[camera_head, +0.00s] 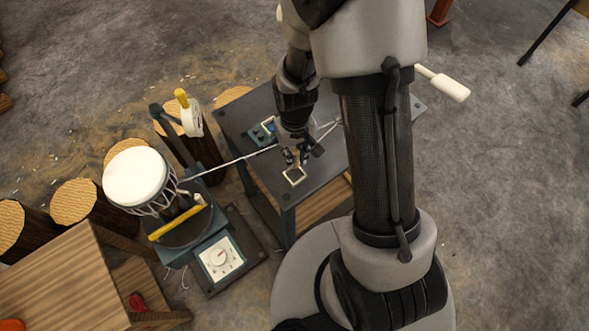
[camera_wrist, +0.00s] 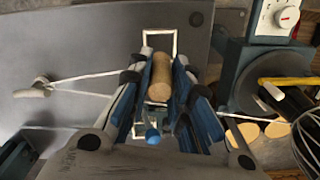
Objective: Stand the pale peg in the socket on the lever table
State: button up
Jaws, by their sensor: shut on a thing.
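My gripper (camera_head: 298,154) is low over the dark grey lever table (camera_head: 233,118). In the wrist view its fingers (camera_wrist: 163,98) are shut on the sides of the pale wooden peg (camera_wrist: 160,75). A white square outline (camera_head: 294,176), which looks like the socket's border, lies on the table just in front of the gripper. In the wrist view this white outline (camera_wrist: 160,31) shows behind the peg, and the peg overlaps it. I cannot tell whether the peg touches the table or stands in the socket. The peg's lower end is hidden.
A teal block (camera_head: 259,135) sits beside the gripper. A white cord (camera_head: 240,160) runs across to the drum stand. A white-topped goblet drum (camera_head: 137,177) and a dial box (camera_head: 220,258) stand left. A white lever handle (camera_head: 445,85) sticks out right. Log stools are at left.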

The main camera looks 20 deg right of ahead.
notch_tip(320, 180, down, 7)
jog(key=shift+f+b, duration=0.2)
jog(key=shift+b, duration=0.75)
jog(key=shift+f, duration=0.1)
jog(key=o, duration=0.4)
jog(key=shift+f, duration=0.15)
jog(key=o, duration=0.5)
jog(key=shift+c, duration=0.2)
notch_tip(320, 180, up, 13)
jog(key=p, duration=0.4)
jog(key=shift+f, duration=0.2)
notch_tip(320, 180, up, 7)
jog(key=t, duration=0.1)
notch_tip(320, 180, up, 13)
jog(key=t, duration=0.2)
send_over(295, 152)
jog(key=s, duration=0.7)
jog(key=s+r+t, duration=0.1)
jog(key=s+r, duration=0.4)
jog(key=s, duration=0.3)
jog(key=shift+r+m+t, duration=0.2)
jog(key=shift+m+t, duration=0.1)
